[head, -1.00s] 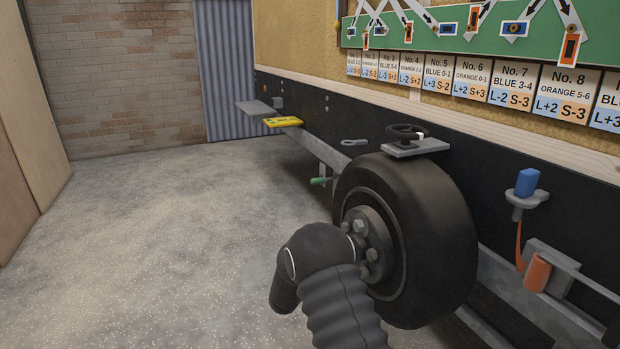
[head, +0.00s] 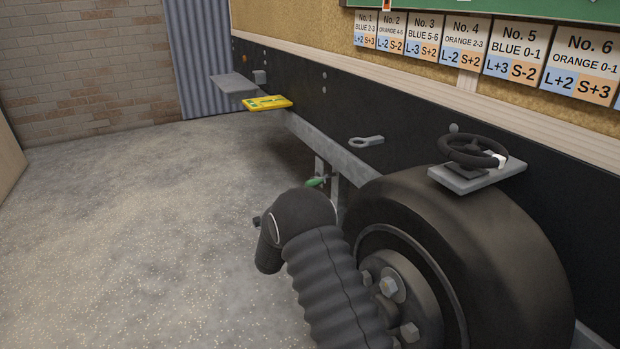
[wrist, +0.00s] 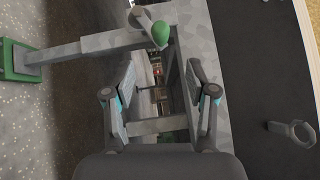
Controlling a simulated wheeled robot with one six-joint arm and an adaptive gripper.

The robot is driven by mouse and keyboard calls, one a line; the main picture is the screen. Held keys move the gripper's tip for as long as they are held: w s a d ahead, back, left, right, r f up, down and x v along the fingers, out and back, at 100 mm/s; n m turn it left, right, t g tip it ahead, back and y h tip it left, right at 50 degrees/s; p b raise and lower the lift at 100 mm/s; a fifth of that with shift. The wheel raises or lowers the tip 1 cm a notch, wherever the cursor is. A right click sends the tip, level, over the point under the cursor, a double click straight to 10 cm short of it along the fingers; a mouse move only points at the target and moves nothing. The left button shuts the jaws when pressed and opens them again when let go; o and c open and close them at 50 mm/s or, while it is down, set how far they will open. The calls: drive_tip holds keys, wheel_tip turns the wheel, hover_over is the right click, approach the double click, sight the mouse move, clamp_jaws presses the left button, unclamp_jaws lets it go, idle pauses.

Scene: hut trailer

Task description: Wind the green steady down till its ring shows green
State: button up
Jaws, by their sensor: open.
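The green steady shows in the wrist view as a grey leg (wrist: 85,47) with a square green foot (wrist: 18,60) at the far left and a green knob (wrist: 160,34) beside a pale grey collar at the top. I cannot tell whether the foot touches the floor, and no green-lit ring can be made out. In the head view the green handle (head: 317,182) shows below the trailer's edge, beyond my arm; the foot is hidden. My gripper (wrist: 160,75) is open and empty, with the knob just past its fingertips. My arm hides the gripper in the head view.
The trailer wheel (head: 470,260) stands close on the right, with a black handwheel (head: 473,151) on a plate above it. A grey ring-ended spanner (head: 366,141) is on the dark trailer side. A yellow level (head: 267,103) lies further back. The concrete floor at left is clear.

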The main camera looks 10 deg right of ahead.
drive_tip(key=x, duration=1.3)
drive_tip(key=shift+w+d, duration=0.15)
drive_tip(key=shift+d, duration=0.1)
clamp_jaws()
